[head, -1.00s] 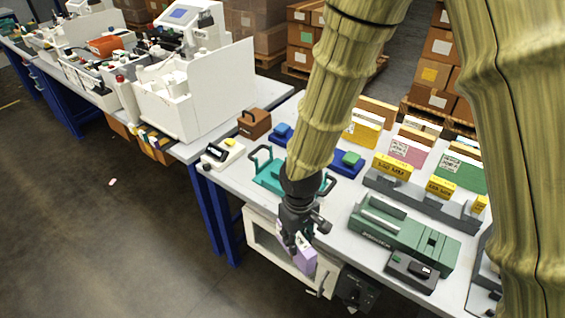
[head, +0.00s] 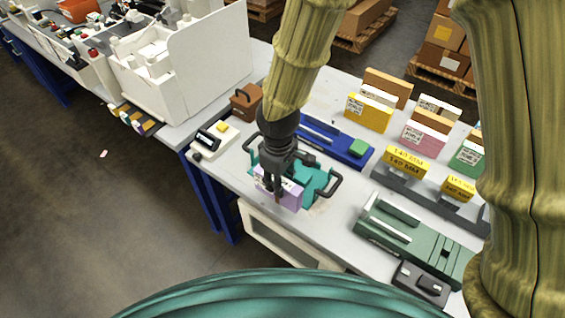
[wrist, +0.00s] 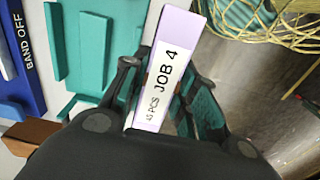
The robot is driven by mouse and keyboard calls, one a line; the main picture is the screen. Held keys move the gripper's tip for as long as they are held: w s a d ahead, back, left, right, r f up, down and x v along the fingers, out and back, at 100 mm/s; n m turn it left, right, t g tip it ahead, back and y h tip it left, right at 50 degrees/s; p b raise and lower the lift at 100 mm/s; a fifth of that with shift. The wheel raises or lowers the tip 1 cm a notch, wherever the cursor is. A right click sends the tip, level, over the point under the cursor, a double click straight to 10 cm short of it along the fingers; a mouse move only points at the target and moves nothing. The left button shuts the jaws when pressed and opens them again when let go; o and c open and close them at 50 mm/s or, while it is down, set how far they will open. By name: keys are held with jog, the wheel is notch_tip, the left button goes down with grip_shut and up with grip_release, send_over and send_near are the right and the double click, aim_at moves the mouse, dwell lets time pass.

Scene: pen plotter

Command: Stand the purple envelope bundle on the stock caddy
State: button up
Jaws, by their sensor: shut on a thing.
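The purple envelope bundle (head: 291,196) is upright between the fingers of my gripper (head: 277,190). In the wrist view the purple bundle (wrist: 177,45) shows a white label reading "JOB 4", and a finger of my gripper (wrist: 160,88) lies on each side. The teal caddy with dark loop handles (head: 316,182) is on the bench, right behind the bundle in the head view. Its teal slabs (wrist: 92,52) show left of the bundle in the wrist view. The gripper partly hides the caddy. I cannot tell whether the bundle's lower end touches anything.
A blue device (head: 335,143) with a green block stands behind the caddy. A white device (head: 214,139) and a brown box (head: 246,102) are to the left. A green machine (head: 410,237) is to the right. The bench's front edge runs close by the bundle.

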jog(key=shift+w+d+f+p, duration=0.15)
jog(key=shift+w+f+p, duration=0.5)
jog(key=shift+w, duration=0.65)
jog(key=shift+w+d+f+p, duration=0.15)
jog(key=shift+w+f+p, duration=0.5)
jog(key=shift+w, duration=0.65)
jog(key=shift+w+d+f+p, duration=0.15)
jog(key=shift+w+f+p, duration=0.25)
jog(key=shift+w+f, duration=0.65)
jog(key=shift+w+r, duration=0.1)
jog(key=shift+w, duration=0.1)
jog(key=o, duration=1.1)
jog(key=shift+r, duration=0.1)
notch_tip(320, 180, up, 12)
jog(key=b, duration=0.2)
